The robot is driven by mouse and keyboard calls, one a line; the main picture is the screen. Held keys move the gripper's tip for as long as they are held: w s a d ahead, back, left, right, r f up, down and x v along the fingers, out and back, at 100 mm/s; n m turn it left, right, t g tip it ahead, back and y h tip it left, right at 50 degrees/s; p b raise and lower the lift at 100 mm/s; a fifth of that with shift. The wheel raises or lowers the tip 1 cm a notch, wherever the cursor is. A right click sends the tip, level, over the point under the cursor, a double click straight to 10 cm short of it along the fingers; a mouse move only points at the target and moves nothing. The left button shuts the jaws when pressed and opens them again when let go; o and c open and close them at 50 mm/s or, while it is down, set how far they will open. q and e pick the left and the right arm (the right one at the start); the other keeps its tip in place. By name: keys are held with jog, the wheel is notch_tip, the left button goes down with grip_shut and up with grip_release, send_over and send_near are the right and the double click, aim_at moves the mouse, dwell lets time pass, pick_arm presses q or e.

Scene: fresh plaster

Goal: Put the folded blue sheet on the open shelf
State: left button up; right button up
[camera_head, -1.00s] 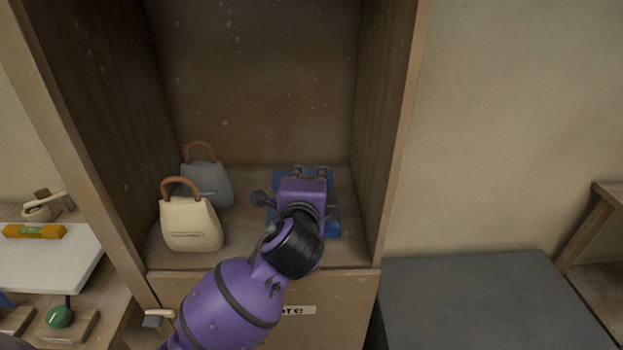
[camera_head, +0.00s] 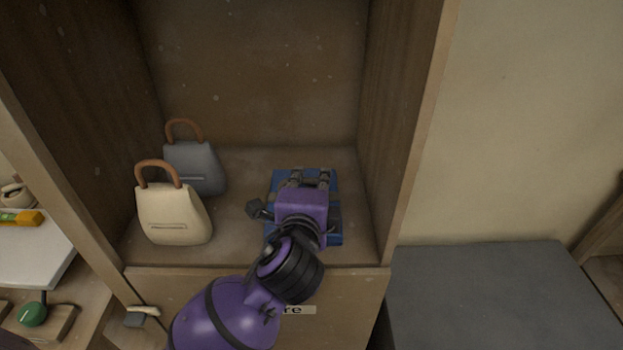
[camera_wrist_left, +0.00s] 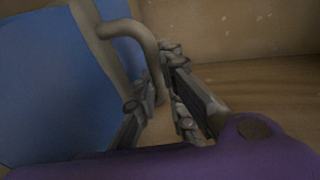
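The folded blue sheet (camera_head: 275,181) is at the right side of the open shelf (camera_head: 235,232), flat and low over its floor. I cannot tell whether it rests there. My left gripper (camera_head: 311,174) is over the sheet and hides its middle. In the left wrist view, the blue sheet (camera_wrist_left: 50,90) has a grey-brown strap and a bent handle (camera_wrist_left: 143,42). The fingers of the left gripper (camera_wrist_left: 163,75) stand close on both sides of this handle and appear shut on it. My right gripper is out of view.
A cream handbag (camera_head: 172,213) and a grey handbag (camera_head: 197,167) stand on the left of the shelf. Wooden side walls bound it. A dark grey surface (camera_head: 490,290) lies to the right outside. A green knob (camera_head: 33,314) is at lower left.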

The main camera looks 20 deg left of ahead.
pick_arm(q)
jog(key=o, duration=0.4)
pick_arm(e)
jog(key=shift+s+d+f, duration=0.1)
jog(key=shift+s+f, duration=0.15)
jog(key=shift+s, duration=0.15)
pick_arm(q)
jog(key=shift+r, duration=0.1)
jog(key=shift+s+r, duration=0.1)
jog(key=v, duration=0.8)
jog(key=shift+p+v, duration=1)
jog(key=shift+v, duration=0.95)
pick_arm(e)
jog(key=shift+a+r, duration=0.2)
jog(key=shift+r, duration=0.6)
